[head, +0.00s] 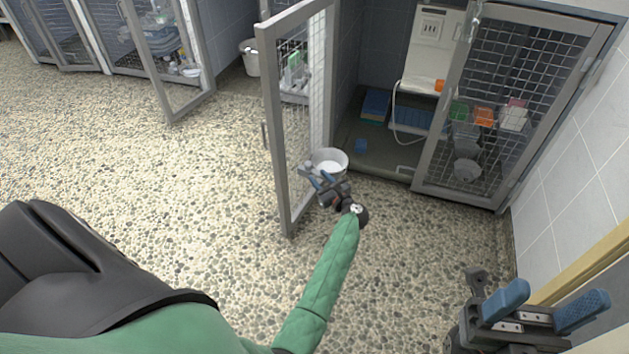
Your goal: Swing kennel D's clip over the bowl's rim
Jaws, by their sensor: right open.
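A white-grey bowl (331,158) stands at the front of the open kennel, beside the open mesh door (275,110). My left gripper (316,176) is at the near side of the bowl, overlapping its rim in the picture. Whether it touches the bowl, and whether its fingers are open or shut, I cannot tell. The clip cannot be made out; it may be hidden by the gripper. No kennel letter is readable. My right gripper (553,311) is open and empty at the lower right, with its two blue fingers apart, far from the bowl.
The open door stands just left of my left gripper. A closed mesh door (507,92) is on the right, with coloured containers behind it. A white cable (397,120) hangs inside the kennel. A white bucket (250,58) stands further back. The pebbled floor at left is clear.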

